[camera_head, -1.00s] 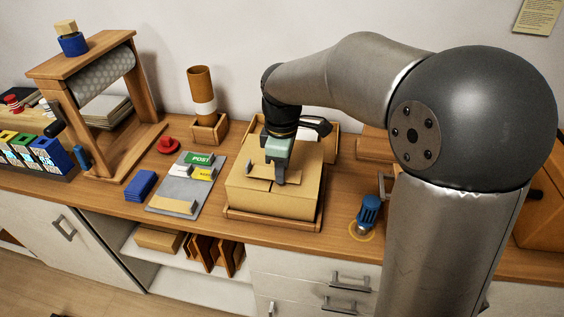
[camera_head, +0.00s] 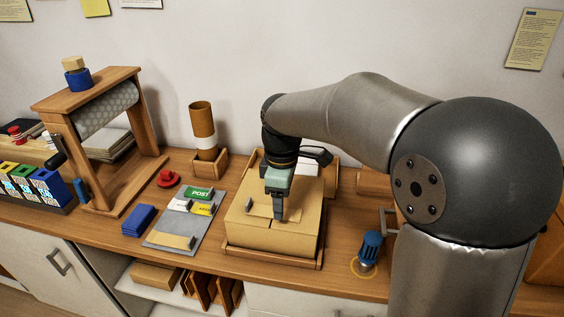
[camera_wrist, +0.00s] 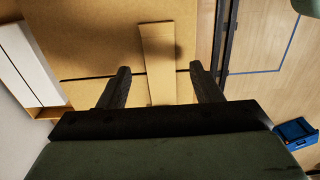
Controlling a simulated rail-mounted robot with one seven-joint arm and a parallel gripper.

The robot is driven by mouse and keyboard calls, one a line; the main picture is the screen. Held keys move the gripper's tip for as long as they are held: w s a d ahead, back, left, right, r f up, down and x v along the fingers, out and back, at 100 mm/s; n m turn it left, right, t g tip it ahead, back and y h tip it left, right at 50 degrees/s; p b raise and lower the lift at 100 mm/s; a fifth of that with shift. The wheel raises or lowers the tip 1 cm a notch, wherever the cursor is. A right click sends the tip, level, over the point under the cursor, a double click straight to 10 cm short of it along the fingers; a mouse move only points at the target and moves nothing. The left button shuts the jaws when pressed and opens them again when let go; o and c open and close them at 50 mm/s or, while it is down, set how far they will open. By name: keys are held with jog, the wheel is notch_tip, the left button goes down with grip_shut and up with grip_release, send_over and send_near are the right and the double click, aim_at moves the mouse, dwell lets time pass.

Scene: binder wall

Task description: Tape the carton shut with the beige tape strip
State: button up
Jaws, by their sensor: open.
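The carton (camera_head: 265,238) is a brown box with its top flaps down, sitting in a wooden tray (camera_head: 263,257). In the wrist view its lid (camera_wrist: 100,40) has a dark seam across it. A beige tape strip (camera_wrist: 157,50) lies across that seam, looking flat on the lid. My gripper (camera_head: 264,210) points down over the carton top. In the wrist view its fingers (camera_wrist: 160,78) are apart, one on each side of the strip and not touching it. Whether the strip is stuck down cannot be told. Another beige piece (camera_head: 176,240) lies on the grey mat (camera_head: 160,232).
The mat also holds a green POST label (camera_head: 199,193) and white and yellow labels. Blue blocks (camera_head: 139,220) lie left of it. A cardboard tube (camera_head: 203,125) and a wooden roll stand (camera_head: 90,100) are behind. A blue-handled tool (camera_head: 369,247) stands right of the carton.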

notch_tip(320, 180, up, 15)
jog(key=shift+r, duration=0.2)
jog(key=shift+s+f, duration=0.1)
